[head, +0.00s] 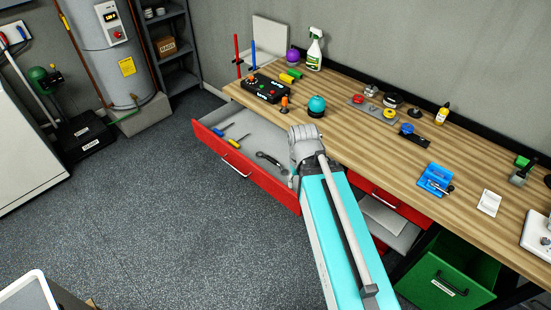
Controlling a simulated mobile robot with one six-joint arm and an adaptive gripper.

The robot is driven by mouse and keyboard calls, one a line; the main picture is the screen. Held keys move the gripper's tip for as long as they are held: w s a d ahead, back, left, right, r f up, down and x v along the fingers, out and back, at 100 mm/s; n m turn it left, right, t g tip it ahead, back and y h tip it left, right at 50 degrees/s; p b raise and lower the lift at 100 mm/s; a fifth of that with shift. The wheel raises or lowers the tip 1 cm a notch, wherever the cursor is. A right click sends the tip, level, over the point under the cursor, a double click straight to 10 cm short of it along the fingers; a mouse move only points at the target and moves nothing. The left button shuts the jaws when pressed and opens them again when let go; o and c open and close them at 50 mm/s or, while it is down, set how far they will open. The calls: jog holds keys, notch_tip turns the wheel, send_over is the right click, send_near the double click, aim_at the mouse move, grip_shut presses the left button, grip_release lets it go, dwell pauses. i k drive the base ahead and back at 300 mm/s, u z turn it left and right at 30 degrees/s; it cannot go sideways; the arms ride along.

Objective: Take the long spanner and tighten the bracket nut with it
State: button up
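The open red drawer (258,180) under the workbench holds a dark grey spanner (270,160), lying near its right end. One end of the spanner runs toward my arm, and I cannot tell whether it is touched. My gripper (293,177) is over the right part of the drawer, mostly hidden by my grey wrist and turquoise arm. Its fingers cannot be made out. A blue bracket-like block (436,179) with a metal part sits on the bench at right. No nut can be made out clearly on it.
Blue (228,127) and yellow (238,141) handled screwdrivers lie in the drawer. The wooden bench (365,155) carries a black control box (264,88), a teal round object (316,106), plates with knobs and a spray bottle (315,50). A green bin (450,282) stands below.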

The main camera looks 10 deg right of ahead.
aim_at(274, 161)
jog(key=i, duration=0.9)
jog(key=u, duration=0.05)
